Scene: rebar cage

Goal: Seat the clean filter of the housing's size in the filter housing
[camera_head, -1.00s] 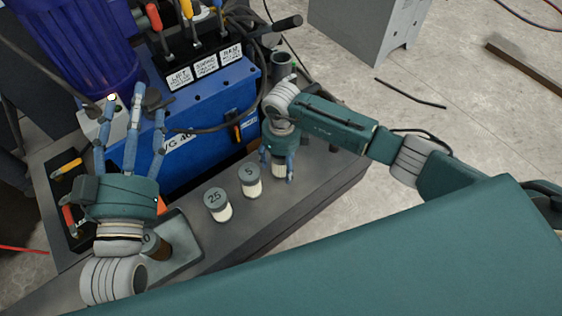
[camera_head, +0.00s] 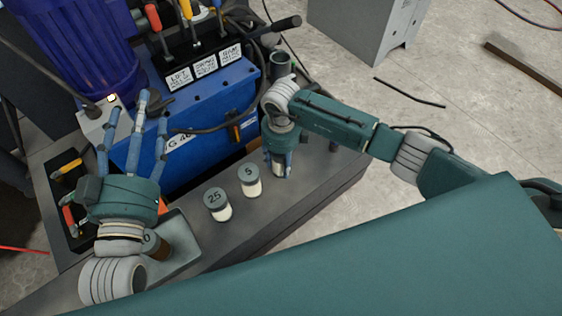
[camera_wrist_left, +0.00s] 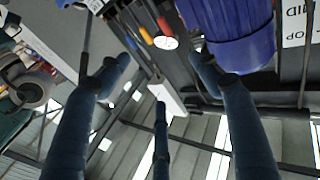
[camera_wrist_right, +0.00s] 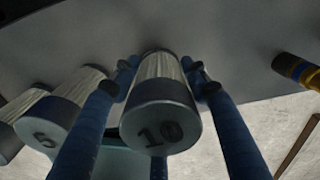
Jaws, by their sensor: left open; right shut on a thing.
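My right gripper (camera_head: 279,158) is shut on the pale pleated filter marked 10 (camera_wrist_right: 160,120), which stands upright on the bench, its grey cap toward the right wrist camera. Two similar clean filters stand to its left, marked 5 (camera_head: 250,182) and 25 (camera_head: 217,204). A brown-sided filter (camera_head: 157,246) stands in a grey tray, its cap number partly hidden by my left arm. An open-topped green cylinder (camera_head: 280,66), seemingly the filter housing, stands behind my right wrist; any size mark is not readable. My left gripper (camera_head: 137,108) is open and empty, fingers pointing up.
The grey tray (camera_head: 190,245) sits at the bench's front left. A blue power unit (camera_head: 200,120) with levers and a hose stands behind the filters. A dark cylinder with a yellow-orange band (camera_wrist_right: 297,70) is beside the held filter. The bench's right end is mostly clear.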

